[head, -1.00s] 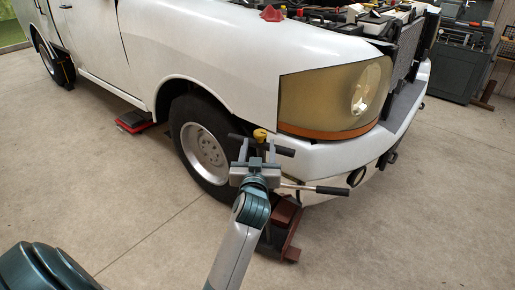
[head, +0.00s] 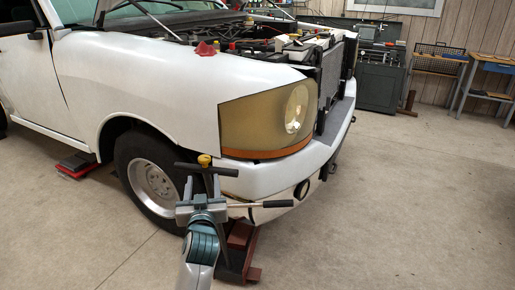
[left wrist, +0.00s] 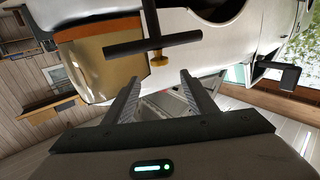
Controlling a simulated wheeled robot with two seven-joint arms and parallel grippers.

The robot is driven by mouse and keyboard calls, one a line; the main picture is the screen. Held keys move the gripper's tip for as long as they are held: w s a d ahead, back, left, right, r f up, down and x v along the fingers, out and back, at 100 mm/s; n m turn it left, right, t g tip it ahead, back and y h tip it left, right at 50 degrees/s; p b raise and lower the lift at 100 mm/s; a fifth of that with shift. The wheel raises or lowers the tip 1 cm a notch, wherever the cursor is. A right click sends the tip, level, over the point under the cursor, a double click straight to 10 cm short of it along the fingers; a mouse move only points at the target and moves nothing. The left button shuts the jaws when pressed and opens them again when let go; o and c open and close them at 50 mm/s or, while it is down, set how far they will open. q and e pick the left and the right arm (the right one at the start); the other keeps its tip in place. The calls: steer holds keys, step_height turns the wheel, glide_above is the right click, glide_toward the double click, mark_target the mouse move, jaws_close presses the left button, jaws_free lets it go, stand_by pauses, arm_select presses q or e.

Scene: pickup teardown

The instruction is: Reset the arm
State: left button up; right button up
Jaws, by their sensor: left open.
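My left gripper (head: 203,182) is open, in front of the pickup's front wheel, with its fingers pointing away from me. A dark T-shaped handle (head: 228,171) with a yellow knob (head: 204,160) stands just beyond the fingertips. In the left wrist view the fingers (left wrist: 162,86) are apart with nothing seen between them; the dark T-handle (left wrist: 182,41) and yellow knob (left wrist: 158,59) lie beyond them. A metal rod with a black grip (head: 277,203) sticks out to the right, partly hidden by my gripper. My right gripper is not in view.
The white pickup (head: 150,75) has an open engine bay; its headlight (head: 265,118) and bumper (head: 275,178) are close to the gripper. A dark red stand (head: 240,236) is under the front. A red stand (head: 76,165) sits farther back. Floor at right is clear.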

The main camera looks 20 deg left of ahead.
arm_select(q)
steer(key=s+d+f+m+g+h, duration=0.15)
steer(key=d+f, duration=0.25)
steer(key=f, duration=0.7)
steer(key=s+d+f+m+g+h, duration=0.1)
steer(key=s+d+f+m+h, duration=0.2)
steer(key=f, duration=0.9)
steer(key=s+d+f+m+g+h, duration=0.15)
steer(key=d+f, duration=0.35)
steer(key=f, duration=0.6)
steer(key=s+d+f+m+g+h, duration=0.1)
steer(key=s+d+f+g, duration=0.2)
steer(key=s+f, duration=1)
steer(key=s+d+f+m+g+h+p, duration=0.1)
steer(key=s+d+f+g+h, duration=0.1)
steer(key=s+f, duration=1.2)
steer(key=s+d+g, duration=0.1)
steer(key=s+d, duration=0.1)
steer(key=s, duration=0.3)
steer(key=shift+d+h, duration=0.3)
steer(key=shift+d, duration=0.1)
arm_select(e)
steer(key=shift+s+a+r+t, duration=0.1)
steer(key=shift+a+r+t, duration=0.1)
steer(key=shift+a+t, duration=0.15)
arm_select(q)
steer(key=shift+w, duration=0.1)
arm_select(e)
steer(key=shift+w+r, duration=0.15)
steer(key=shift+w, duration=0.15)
